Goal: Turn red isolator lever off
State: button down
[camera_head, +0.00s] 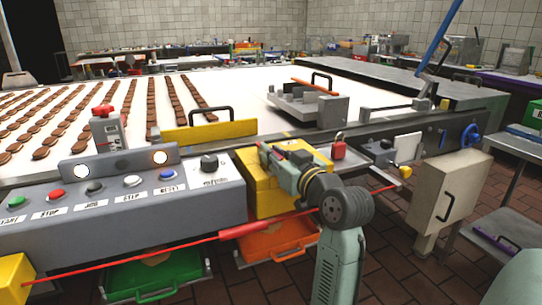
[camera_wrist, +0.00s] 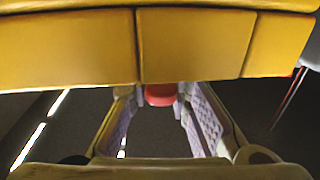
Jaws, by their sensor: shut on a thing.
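In the wrist view, a red piece, which looks like the red isolator lever (camera_wrist: 160,94), sits between the far ends of the two pale finger pads. My gripper is shut on it. In the head view, my gripper (camera_head: 268,154) reaches up and left to the yellow box (camera_head: 257,196) on the machine's front side. My gripper and wrist cover much of this box, and the lever's angle cannot be told there. The box's yellow surface fills the top of the wrist view (camera_wrist: 195,45).
A grey button panel (camera_head: 120,212) stands left of the box. A red cord (camera_head: 130,260) runs across the front, passing close to my arm. A red padlock (camera_head: 339,151) hangs to the right. Green (camera_head: 155,275) and orange (camera_head: 275,246) trays sit below.

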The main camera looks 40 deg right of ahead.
jog(key=shift+s+d+n+y+b, duration=0.1)
jog(key=shift+d+n+y, duration=0.25)
jog(key=shift+n+y, duration=0.35)
jog(key=shift+w+d+n+y+b, duration=0.1)
jog(key=shift+d+n+y, duration=0.25)
jog(key=shift+y, duration=0.6)
jog(key=shift+s+d+n+y+b, duration=0.1)
jog(key=shift+d+n+y, duration=0.2)
jog(key=shift+n+y, duration=0.4)
jog(key=c, duration=1.5)
grip_release()
jog(key=s, duration=0.8)
jog(key=s+d, duration=0.1)
jog(key=s, duration=0.3)
